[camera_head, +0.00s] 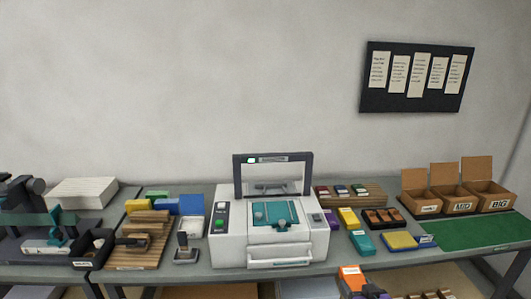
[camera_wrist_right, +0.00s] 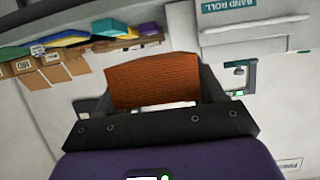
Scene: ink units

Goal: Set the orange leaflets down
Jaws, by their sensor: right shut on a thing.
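The orange leaflets (camera_head: 351,277) show at the bottom of the head view, in front of the table's front edge. In the right wrist view they are a brown-orange stack (camera_wrist_right: 152,80) with fine lines along its edge, between the fingers. My right gripper (camera_head: 368,290) is shut on them and holds them up off the table; only its dark top shows in the head view. In the wrist view its fingers (camera_wrist_right: 158,92) stand on both sides of the stack. My left gripper is in neither view.
A white press (camera_head: 270,237) stands mid-table. To its right are a yellow block (camera_head: 348,217), a teal block (camera_head: 362,242), a brown tray (camera_head: 383,218) and a yellow-and-blue pad (camera_head: 400,240). Open cardboard boxes (camera_head: 461,206), some labelled MID and BIG, stand behind a green mat (camera_head: 475,234).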

